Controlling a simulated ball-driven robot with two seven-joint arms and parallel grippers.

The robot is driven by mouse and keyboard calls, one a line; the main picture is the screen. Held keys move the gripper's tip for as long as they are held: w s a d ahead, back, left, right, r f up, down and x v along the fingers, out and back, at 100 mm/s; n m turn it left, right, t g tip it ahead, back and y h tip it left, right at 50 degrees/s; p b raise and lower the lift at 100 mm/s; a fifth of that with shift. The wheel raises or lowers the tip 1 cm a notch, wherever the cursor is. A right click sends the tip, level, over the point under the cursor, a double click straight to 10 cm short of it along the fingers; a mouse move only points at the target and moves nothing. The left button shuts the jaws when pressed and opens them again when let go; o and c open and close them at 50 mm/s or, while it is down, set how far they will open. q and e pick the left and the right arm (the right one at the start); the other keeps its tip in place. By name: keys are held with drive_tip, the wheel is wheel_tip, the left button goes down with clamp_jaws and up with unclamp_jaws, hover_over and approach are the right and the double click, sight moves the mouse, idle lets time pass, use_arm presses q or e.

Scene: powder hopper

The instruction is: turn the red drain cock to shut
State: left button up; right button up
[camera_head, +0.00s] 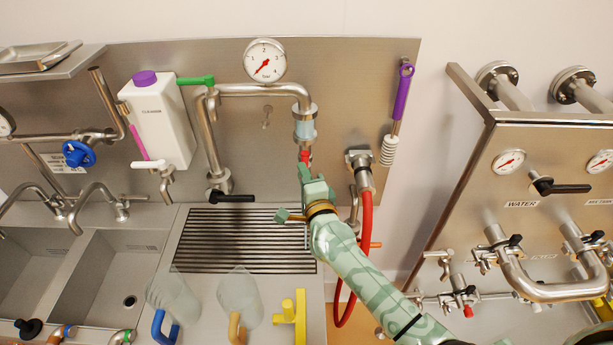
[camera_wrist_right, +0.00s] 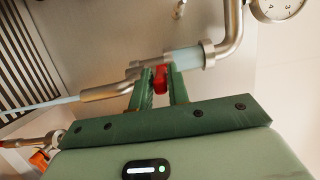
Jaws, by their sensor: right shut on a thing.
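The red drain cock (camera_head: 305,156) sits on the steel pipe just below a clear sight glass (camera_head: 305,130). My right gripper (camera_head: 309,176) reaches up to it from below. In the right wrist view the red cock (camera_wrist_right: 160,77) lies between the two green fingers (camera_wrist_right: 160,88), which are shut on it. There the sight glass (camera_wrist_right: 186,59) looks pale blue. A thin pale blue stream (camera_wrist_right: 45,106) leaves the outlet pipe (camera_wrist_right: 105,92) past the cock. In the head view my gripper hides the outlet. My left gripper is not in view.
A slatted drain grate (camera_head: 240,240) lies below. A red hose (camera_head: 366,230) hangs close to the right of my wrist. Two clear jugs (camera_head: 240,295) and a yellow fitting (camera_head: 301,318) stand on the counter in front. A gauge (camera_head: 265,60) is above.

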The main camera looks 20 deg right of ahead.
drive_tip(key=shift+w+a, duration=0.25)
drive_tip(key=shift+a, duration=0.5)
drive_tip(key=shift+w+a, duration=0.55)
drive_tip(key=shift+a, duration=0.25)
drive_tip(key=shift+w, duration=0.1)
drive_tip(key=shift+w+a+b, duration=0.3)
drive_tip(key=shift+w+a, duration=0.2)
drive_tip(key=shift+w, duration=0.1)
